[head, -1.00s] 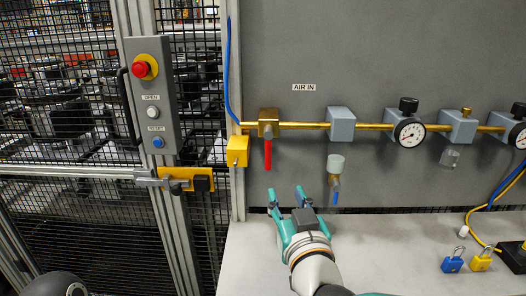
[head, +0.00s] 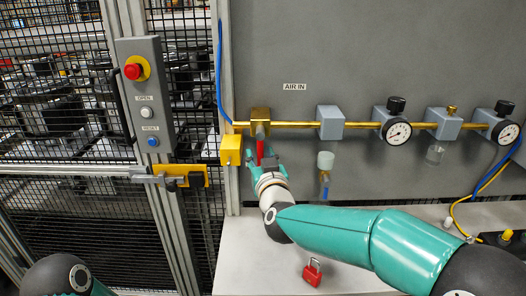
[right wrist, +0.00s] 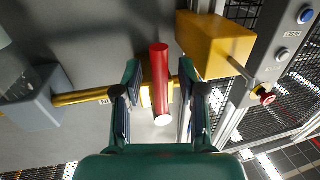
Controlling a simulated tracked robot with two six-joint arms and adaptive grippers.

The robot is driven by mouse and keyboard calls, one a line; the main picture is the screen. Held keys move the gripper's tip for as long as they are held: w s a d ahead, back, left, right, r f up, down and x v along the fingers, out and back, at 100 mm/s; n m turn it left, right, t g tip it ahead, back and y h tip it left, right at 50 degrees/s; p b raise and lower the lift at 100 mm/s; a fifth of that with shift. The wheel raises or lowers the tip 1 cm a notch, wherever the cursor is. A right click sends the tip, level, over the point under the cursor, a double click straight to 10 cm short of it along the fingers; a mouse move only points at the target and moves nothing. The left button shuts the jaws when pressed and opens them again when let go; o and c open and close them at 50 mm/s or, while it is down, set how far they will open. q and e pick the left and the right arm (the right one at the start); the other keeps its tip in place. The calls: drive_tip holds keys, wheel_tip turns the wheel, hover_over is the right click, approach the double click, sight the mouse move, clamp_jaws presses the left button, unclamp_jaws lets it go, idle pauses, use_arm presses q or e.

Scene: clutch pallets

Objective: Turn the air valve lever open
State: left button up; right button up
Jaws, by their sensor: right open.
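The brass air valve (head: 260,114) sits on the yellow pipe under the "AIR IN" label, with its red lever (head: 260,149) hanging straight down across the pipe line. My right gripper (head: 264,160) is at the lever, its fingers partly hidden by the lever and wrist. In the right wrist view, the red lever (right wrist: 160,80) stands between the two open fingers of the gripper (right wrist: 157,105), with visible gaps on both sides. The valve body is mostly hidden behind the lever there. My left gripper is out of view; only part of my left arm shows at bottom left.
A yellow box (head: 231,150) is close left of the lever. A grey block (head: 331,122) and gauges (head: 397,131) line the pipe to the right. A red padlock (head: 312,272) lies on the bench (head: 240,255). A control box (head: 146,100) with a red button stands left.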

drive_tip(key=shift+w+a, duration=0.1)
drive_tip(key=shift+w, duration=0.2)
clamp_jaws()
